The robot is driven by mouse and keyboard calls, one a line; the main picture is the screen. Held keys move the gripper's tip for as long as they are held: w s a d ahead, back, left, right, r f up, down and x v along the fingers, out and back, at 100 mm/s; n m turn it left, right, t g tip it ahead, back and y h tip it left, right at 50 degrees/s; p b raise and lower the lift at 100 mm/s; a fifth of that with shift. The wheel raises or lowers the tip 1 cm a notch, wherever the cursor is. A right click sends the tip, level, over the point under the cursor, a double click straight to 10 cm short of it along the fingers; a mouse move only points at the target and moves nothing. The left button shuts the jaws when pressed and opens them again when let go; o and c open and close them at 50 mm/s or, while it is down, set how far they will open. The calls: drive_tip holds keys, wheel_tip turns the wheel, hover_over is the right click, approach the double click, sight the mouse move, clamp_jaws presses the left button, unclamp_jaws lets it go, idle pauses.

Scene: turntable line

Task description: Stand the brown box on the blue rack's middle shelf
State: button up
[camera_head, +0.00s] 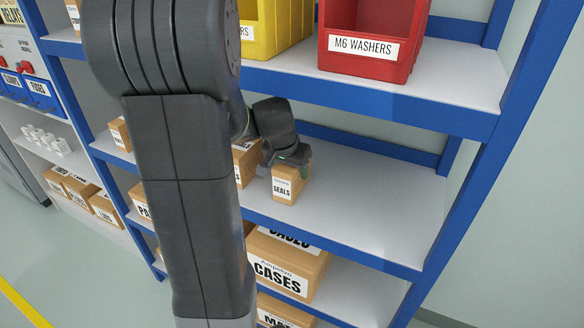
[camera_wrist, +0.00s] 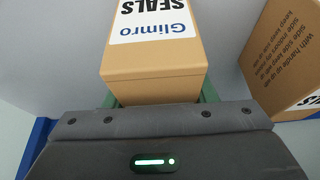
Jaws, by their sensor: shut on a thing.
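The brown box (camera_head: 289,186), labelled SEALS, is upright at the middle shelf (camera_head: 375,205) of the blue rack, near its front edge. My gripper (camera_head: 292,158) is shut on the upper part of this box. In the wrist view the brown box (camera_wrist: 155,75) sits between the green fingers, its Glimro SEALS label reading upside down. The box's base is at the shelf surface in the head view, but I cannot tell whether it touches. My arm hides part of the shelf to the left.
Another brown box (camera_head: 243,163) stands just left of the held one; it also shows in the wrist view (camera_wrist: 288,60). The middle shelf is clear to the right. Above is a shelf with a red M6 WASHERS bin (camera_head: 370,35); below is a CASES box (camera_head: 285,268).

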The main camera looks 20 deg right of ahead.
drive_tip(key=shift+f, duration=0.1)
drive_tip(key=o, duration=1.2)
drive_tip(key=shift+r, duration=0.2)
drive_tip(key=shift+s+a+r, duration=0.1)
drive_tip(key=shift+r, duration=0.15)
drive_tip(key=s+a+b, duration=0.1)
drive_tip(key=s+a, duration=0.1)
drive_tip(key=a, duration=0.1)
drive_tip(key=s+a+b, duration=0.1)
drive_tip(key=s+a, duration=0.2)
drive_tip(key=s+a+b, duration=0.1)
drive_tip(key=s+a, duration=0.2)
drive_tip(key=shift+a+r, duration=0.15)
drive_tip(key=shift+r, duration=0.1)
